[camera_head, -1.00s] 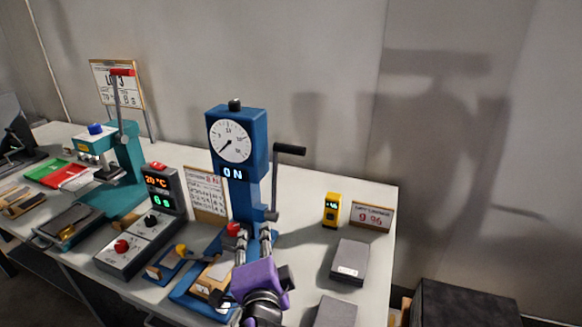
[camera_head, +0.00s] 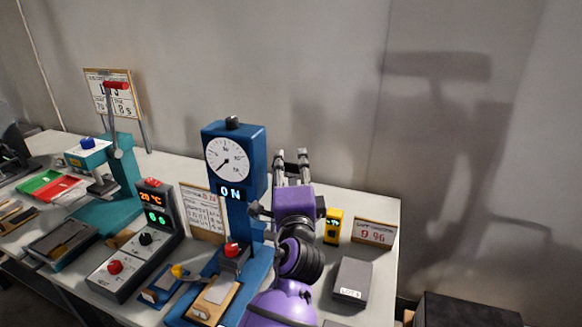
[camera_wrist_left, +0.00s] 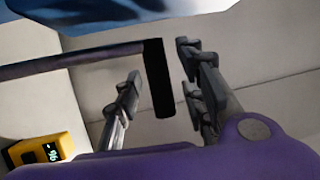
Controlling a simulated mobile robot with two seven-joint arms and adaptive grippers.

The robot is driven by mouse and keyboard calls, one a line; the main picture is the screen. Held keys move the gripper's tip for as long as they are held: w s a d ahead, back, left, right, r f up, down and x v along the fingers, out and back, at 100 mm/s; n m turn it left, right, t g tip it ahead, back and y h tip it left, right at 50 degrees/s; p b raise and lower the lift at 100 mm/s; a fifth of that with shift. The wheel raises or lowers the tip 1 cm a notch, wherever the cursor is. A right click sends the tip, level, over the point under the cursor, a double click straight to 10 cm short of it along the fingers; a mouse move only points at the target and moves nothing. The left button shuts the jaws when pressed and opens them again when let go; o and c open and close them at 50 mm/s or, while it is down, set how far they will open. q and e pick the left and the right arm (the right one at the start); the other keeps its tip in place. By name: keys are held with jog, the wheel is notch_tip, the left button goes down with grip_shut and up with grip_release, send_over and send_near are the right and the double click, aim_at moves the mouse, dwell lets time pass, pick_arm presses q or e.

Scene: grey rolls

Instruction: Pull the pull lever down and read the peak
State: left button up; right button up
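The blue pull tester (camera_head: 238,165) stands on the table with a round white dial (camera_head: 227,159), its needle pointing low and left. Its display (camera_head: 231,193) reads 0 N. The pull lever is mostly hidden behind my left gripper (camera_head: 291,158) in the head view. In the left wrist view the lever's black handle (camera_wrist_left: 158,78) lies between the two fingers of my left gripper (camera_wrist_left: 163,95), at the end of a dark rod (camera_wrist_left: 70,60). Both fingers are apart, with gaps beside the handle. My right gripper is not in view.
A yellow meter (camera_head: 333,226) and a sign (camera_head: 374,233) stand right of my left arm; the meter also shows in the left wrist view (camera_wrist_left: 40,150). A grey box (camera_head: 352,279) lies nearer. A control box (camera_head: 135,255) and a teal press (camera_head: 118,180) stand to the left.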

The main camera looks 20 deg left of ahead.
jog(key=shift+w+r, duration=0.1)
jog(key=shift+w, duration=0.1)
pick_arm(q)
grip_shut()
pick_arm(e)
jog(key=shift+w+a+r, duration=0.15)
pick_arm(q)
jog(key=shift+f, duration=0.1)
